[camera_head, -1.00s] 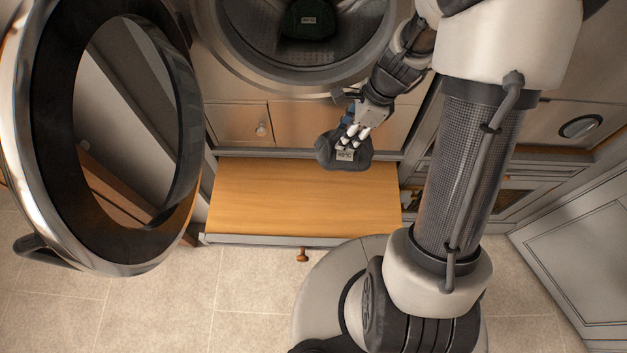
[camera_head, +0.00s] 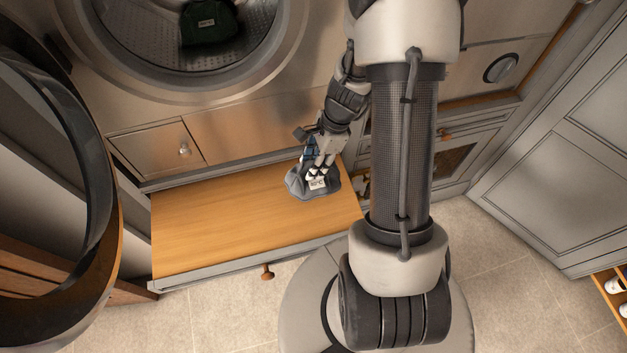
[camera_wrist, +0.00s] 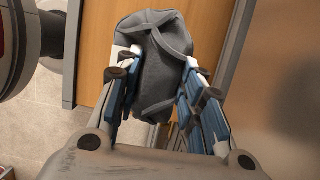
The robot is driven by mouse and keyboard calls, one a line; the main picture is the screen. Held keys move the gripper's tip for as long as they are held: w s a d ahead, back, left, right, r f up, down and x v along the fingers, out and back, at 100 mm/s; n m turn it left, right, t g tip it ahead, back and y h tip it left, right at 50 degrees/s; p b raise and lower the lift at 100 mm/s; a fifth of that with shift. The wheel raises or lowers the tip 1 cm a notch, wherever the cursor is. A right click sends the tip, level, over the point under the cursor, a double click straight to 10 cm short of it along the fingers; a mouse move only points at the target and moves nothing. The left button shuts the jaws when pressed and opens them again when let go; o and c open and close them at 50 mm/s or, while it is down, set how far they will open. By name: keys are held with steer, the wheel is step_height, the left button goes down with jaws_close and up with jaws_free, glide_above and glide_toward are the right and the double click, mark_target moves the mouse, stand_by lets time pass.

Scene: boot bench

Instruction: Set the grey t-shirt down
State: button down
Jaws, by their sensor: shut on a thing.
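The grey t-shirt (camera_head: 297,184) is a bunched, folded bundle with a white label, at the right part of the wooden bench board (camera_head: 220,215). My gripper (camera_head: 318,173) is shut on it from above. In the wrist view the t-shirt (camera_wrist: 152,62) sits between the two blue-and-grey fingers of my gripper (camera_wrist: 155,85), with the wooden board (camera_wrist: 95,40) behind it. Whether the t-shirt touches the board or hangs just above it, I cannot tell.
The left and middle of the board are clear. A round washer opening (camera_head: 270,60) with a dark green bundle (camera_head: 208,24) inside is above it. The open round door (camera_head: 105,210) stands at the left. A drawer knob (camera_head: 267,272) sticks out at the board's front.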

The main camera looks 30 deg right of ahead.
steer(key=shift+f+b, duration=1.35)
steer(key=shift+f, duration=2.1)
steer(key=shift+f, duration=0.15)
steer(key=c, duration=1.1)
jaws_free()
steer(key=shift+o, duration=0.2)
